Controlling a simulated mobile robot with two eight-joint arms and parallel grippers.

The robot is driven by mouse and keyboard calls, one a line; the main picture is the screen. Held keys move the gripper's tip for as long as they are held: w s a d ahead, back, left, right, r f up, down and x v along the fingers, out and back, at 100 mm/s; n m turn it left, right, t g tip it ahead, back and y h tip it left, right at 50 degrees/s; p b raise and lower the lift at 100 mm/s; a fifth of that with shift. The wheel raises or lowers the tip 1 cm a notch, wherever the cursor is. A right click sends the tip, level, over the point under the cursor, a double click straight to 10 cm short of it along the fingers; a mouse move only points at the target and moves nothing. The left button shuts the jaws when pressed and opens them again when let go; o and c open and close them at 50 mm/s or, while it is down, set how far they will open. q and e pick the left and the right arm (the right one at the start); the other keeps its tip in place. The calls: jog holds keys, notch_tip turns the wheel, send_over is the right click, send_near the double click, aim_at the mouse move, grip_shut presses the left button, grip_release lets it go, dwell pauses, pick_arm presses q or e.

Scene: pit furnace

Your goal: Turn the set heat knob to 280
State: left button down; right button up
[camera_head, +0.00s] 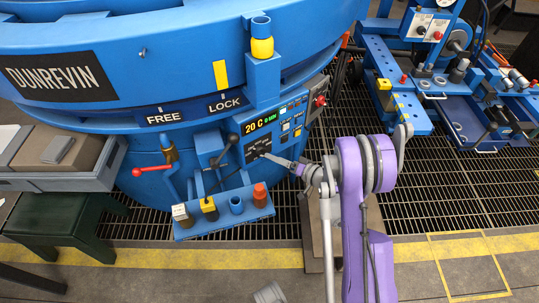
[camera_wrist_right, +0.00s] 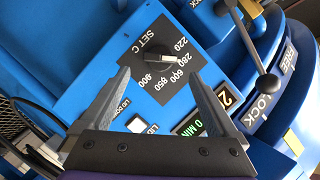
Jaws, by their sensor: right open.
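The set heat knob (camera_wrist_right: 160,58) sits on a black dial plate on the blue control panel, marked SET C with 220, 280, 600, 850 and 900 around it. Its white pointer mark appears to face close to 280. My right gripper (camera_wrist_right: 165,95) is open and empty, its two fingers reaching toward the panel on either side of the dial; whether they touch the panel is unclear. In the head view, the right gripper (camera_head: 277,159) is at the black dial plate (camera_head: 258,147) and partly covers it. My left gripper is not in view.
The display (camera_head: 260,122) reads 20 C and 0 MIN. A black-knobbed lever (camera_head: 225,148) stands left of the dial. A blue shelf (camera_head: 222,219) with small colored items is below. A red-handled lever (camera_head: 150,170) is further left.

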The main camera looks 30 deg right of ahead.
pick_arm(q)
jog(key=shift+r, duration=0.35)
pick_arm(e)
jog(key=v, duration=0.5)
jog(key=shift+s+r, duration=0.1)
jog(key=shift+s, duration=0.1)
jog(key=s+a+r+n+g, duration=0.2)
jog(key=s+a+r+g, duration=0.15)
jog(key=a, duration=0.45)
jog(key=s+a+r+n+g, duration=0.15)
jog(key=a+g, duration=0.25)
jog(key=a, duration=0.4)
jog(key=s+a+r+n+g+h, duration=0.1)
jog(key=s+a+r+n+h, duration=0.1)
jog(key=s, duration=0.6)
jog(key=s+a+r+n+g+h, duration=0.1)
jog(key=s+r+g+h, duration=0.15)
jog(key=s, duration=0.55)
pick_arm(q)
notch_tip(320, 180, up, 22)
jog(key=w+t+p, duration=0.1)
jog(key=p, duration=1.8)
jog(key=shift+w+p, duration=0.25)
jog(key=shift+p, duration=0.1)
pick_arm(e)
notch_tip(320, 180, up, 21)
jog(key=w+t, duration=0.2)
jog(key=shift+r, duration=0.15)
